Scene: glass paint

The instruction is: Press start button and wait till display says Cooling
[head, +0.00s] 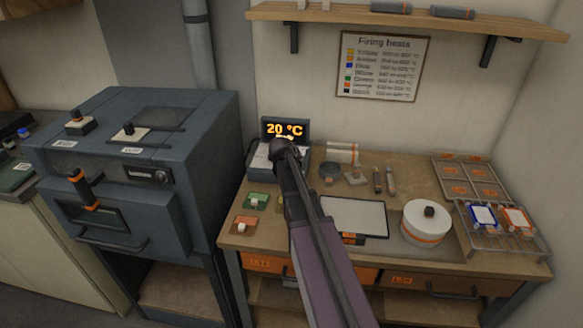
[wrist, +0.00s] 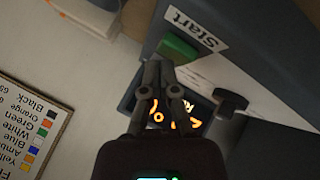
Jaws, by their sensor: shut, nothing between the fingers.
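The controller box (head: 263,169) stands at the back left of the workbench, and its lit display (head: 285,129) reads "20 °C" in orange. Smaller text below is partly hidden by my arm. In the wrist view, the green start button (wrist: 178,49) sits beside a white "Start" label (wrist: 195,29). My gripper (wrist: 160,66) is shut and empty, its fingertips at the near edge of the button in the picture. I cannot tell whether they touch it. The fingers cover part of the upside-down display (wrist: 188,124). In the head view my arm hides the button.
A dark knob (wrist: 232,102) sticks out beside the display. A blue-grey kiln (head: 190,190) stands left of the workbench (head: 400,180). A white round lidded pot (head: 425,222), a pale panel (head: 354,216) and wire racks (head: 470,178) occupy the bench's right side. A shelf (head: 410,20) hangs above.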

